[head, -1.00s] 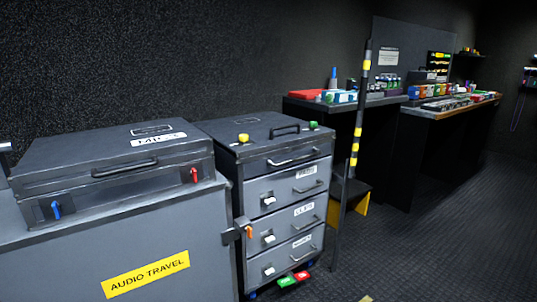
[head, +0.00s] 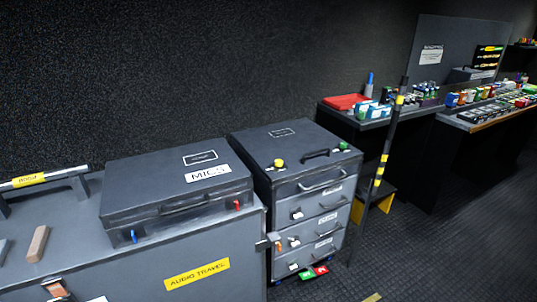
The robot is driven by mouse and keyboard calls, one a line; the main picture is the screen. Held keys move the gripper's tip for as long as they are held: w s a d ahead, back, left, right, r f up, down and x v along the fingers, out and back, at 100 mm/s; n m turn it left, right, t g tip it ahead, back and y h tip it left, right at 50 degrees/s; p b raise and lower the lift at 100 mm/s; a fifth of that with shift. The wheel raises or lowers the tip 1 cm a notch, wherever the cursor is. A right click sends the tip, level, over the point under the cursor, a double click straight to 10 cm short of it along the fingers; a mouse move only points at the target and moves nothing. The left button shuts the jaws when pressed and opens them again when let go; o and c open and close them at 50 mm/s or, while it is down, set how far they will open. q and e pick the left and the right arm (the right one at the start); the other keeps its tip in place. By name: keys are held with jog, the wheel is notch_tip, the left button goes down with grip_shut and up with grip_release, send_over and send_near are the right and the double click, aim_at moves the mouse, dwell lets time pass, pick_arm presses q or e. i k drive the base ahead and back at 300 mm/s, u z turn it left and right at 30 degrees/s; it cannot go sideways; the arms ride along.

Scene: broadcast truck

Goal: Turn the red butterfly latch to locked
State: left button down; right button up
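The red butterfly latch (head: 237,205) is a small red tab on the right of the front face of a dark grey case labelled MICS (head: 150,203). The tab looks upright, but it is too small to tell its exact turn. A blue latch (head: 133,237) is on the left of the same front face. The case is shut and sits on a large grey chest labelled AUDIO TRAVEL (head: 235,262). Neither of my grippers shows in the head view.
A grey drawer cabinet (head: 313,213) stands right of the chest, with a striped pole (head: 382,165) beyond it. A bar with a yellow label (head: 30,180) and a tan block (head: 38,243) are on the left. Open floor (head: 450,240) lies at the right.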

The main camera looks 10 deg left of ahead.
aim_at(236, 202)
jog(key=u, duration=0.25)
jog(key=i, duration=0.35)
jog(key=u, duration=1.55)
